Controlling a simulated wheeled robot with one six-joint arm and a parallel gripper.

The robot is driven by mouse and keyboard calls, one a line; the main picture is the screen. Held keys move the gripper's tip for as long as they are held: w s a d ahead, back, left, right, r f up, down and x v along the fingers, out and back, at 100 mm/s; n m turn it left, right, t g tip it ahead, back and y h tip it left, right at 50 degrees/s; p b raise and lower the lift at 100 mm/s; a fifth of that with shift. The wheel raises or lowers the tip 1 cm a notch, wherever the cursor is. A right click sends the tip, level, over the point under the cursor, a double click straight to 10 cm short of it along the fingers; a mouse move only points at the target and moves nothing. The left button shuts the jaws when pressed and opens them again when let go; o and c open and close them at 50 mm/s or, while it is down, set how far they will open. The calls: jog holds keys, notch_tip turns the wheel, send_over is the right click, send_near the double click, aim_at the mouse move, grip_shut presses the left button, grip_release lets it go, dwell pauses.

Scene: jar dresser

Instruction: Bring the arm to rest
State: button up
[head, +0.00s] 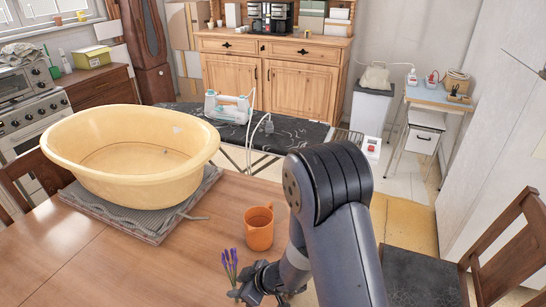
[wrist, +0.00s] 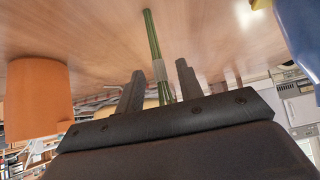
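My gripper (head: 250,292) is low at the table's front edge, partly hidden by my arm in the head view. In the wrist view its two dark fingers (wrist: 160,80) stand apart, with gaps beside a bunch of green stems (wrist: 153,40) that runs between them. A pale band wraps the stems. In the head view purple flowers (head: 230,262) on green stems show just beyond the gripper. I cannot tell whether the stems touch the gripper.
An orange mug (head: 259,230) stands close beyond the gripper; it also shows in the wrist view (wrist: 38,100). A yellow tub (head: 110,185) sits on a grey mat on the wooden table (head: 110,265). A chair (head: 510,250) stands at right. An ironing board (head: 290,135) is behind.

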jog(key=shift+w+a+f, duration=0.1)
jog(key=shift+a+f, duration=0.15)
jog(key=shift+f, duration=0.15)
jog(key=shift+r, duration=1)
